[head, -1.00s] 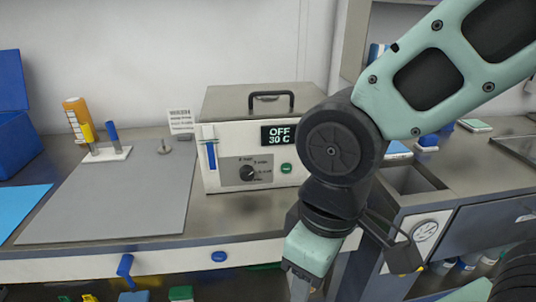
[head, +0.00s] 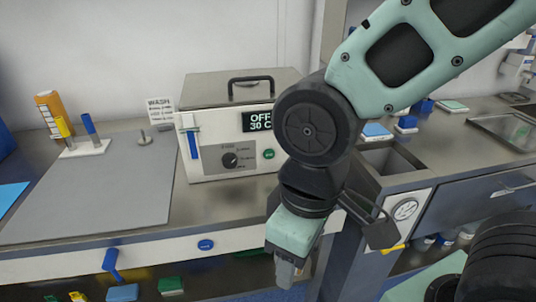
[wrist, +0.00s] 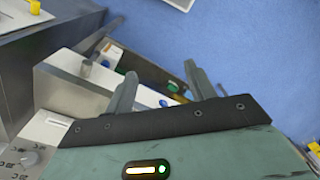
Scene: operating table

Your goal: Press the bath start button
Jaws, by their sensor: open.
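The bath (head: 225,125) is a white box with a metal lid and black handle, standing on the counter left of my arm. Its display (head: 262,121) reads OFF 30 C. A dark knob (head: 230,160) is on its front, and a small green button (head: 268,154) sits to the knob's right. My gripper (head: 286,272) points down in front of the counter edge, below and apart from the button. In the wrist view my gripper (wrist: 163,85) is open with nothing between its fingers.
A grey mat (head: 90,195) lies left of the bath, with a white block (head: 85,148) holding a yellow and a blue item. A blue lever (head: 111,262) and blue round knob (head: 206,245) are on the counter's front. A sink (head: 390,160) is at right.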

